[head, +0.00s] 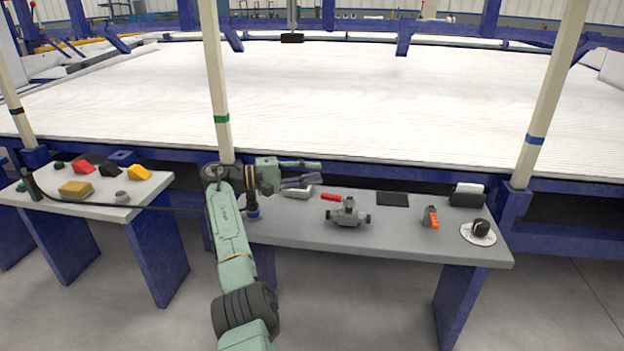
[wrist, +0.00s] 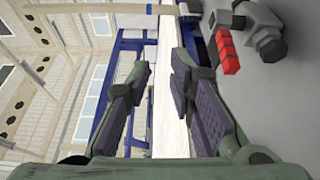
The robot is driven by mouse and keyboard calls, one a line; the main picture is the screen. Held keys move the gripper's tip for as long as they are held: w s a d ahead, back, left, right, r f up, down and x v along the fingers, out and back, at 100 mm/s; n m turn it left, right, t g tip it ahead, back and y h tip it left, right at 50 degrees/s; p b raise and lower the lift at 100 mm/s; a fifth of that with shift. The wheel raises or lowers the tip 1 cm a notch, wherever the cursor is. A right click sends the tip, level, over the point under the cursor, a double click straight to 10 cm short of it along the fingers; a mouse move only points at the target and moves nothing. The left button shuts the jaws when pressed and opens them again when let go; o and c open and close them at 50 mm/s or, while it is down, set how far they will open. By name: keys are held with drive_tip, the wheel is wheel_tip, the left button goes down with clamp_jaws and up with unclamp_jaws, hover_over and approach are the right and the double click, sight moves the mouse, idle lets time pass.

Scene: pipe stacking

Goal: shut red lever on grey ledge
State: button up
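A red lever (head: 331,198) sits on a grey valve (head: 348,213) on the grey ledge (head: 385,236), pointing left from the valve. In the wrist view the red lever (wrist: 228,52) shows at upper right, beside the grey valve body (wrist: 262,30). My gripper (head: 318,172) is above the ledge, to the upper left of the lever and apart from it. In the wrist view my gripper (wrist: 168,82) has its two fingers spread with nothing between them.
An orange-handled grey part (head: 431,217), a black knob on a white disc (head: 479,230), a dark flat pad (head: 392,199) and a white-topped black box (head: 467,195) are on the ledge to the right. A small light block (head: 297,191) lies near my gripper. A pale post (head: 219,95) stands behind my arm.

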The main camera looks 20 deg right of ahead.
drive_tip(key=shift+s+d+f+p, duration=0.1)
drive_tip(key=shift+d+f+p, duration=0.25)
